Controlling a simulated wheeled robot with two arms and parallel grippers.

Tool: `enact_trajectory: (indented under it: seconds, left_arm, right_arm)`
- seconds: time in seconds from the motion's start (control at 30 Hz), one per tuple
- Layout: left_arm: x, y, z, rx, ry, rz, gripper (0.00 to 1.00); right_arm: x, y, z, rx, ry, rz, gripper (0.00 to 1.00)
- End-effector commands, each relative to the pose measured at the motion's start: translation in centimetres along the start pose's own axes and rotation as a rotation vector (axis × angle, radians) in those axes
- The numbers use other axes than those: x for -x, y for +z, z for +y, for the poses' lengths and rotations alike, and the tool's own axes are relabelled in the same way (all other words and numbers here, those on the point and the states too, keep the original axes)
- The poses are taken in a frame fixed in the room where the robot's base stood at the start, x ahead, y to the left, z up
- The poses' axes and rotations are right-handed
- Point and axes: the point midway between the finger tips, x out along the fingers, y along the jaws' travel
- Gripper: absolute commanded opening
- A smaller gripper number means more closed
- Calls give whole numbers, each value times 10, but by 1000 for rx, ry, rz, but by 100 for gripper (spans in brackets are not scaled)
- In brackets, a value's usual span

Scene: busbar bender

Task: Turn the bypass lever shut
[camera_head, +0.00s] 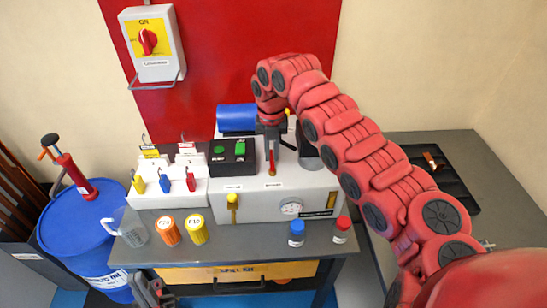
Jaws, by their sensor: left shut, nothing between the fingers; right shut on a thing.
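The grey bender machine (262,208) stands on the bench. A red lever (272,168) rises above a small label on its front top edge; the label is too small to read, so I cannot tell if this is the bypass lever. My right gripper (271,150) comes from above and is shut at the lever's upper part; its fingers partly hide it. A yellow lever (233,203) hangs roughly upright on the machine's front face, clear of both grippers. My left gripper (152,294) is shut and empty at the bottom, in front of the bench edge.
A control box (231,157) with green buttons and a blue cylinder (237,118) sit beside my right gripper. A lockout rack (165,192), jug (126,228) and orange (168,231) and yellow (195,230) cans stand left. Blue (296,234) and red-capped (341,230) bottles stand at front right.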

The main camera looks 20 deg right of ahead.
Motion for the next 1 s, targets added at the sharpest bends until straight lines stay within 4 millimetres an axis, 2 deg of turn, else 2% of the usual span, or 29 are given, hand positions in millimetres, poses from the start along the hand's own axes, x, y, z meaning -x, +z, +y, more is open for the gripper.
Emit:
enact_trajectory:
  seconds: [0.57, 0.6, 0.73, 1.0]
  left_arm:
    - [5, 1, 0, 0, 0, 0, 0]
    - [5, 1, 0, 0, 0, 0, 0]
    - [5, 1, 0, 0, 0, 0, 0]
    - [5, 1, 0, 0, 0, 0, 0]
  right_arm:
    - [0, 0, 1, 33, 1, 2, 0]
    - [0, 0, 1, 33, 1, 2, 20]
    - [0, 0, 1, 32, 1, 1, 44]
    - [0, 0, 1, 32, 1, 1, 45]
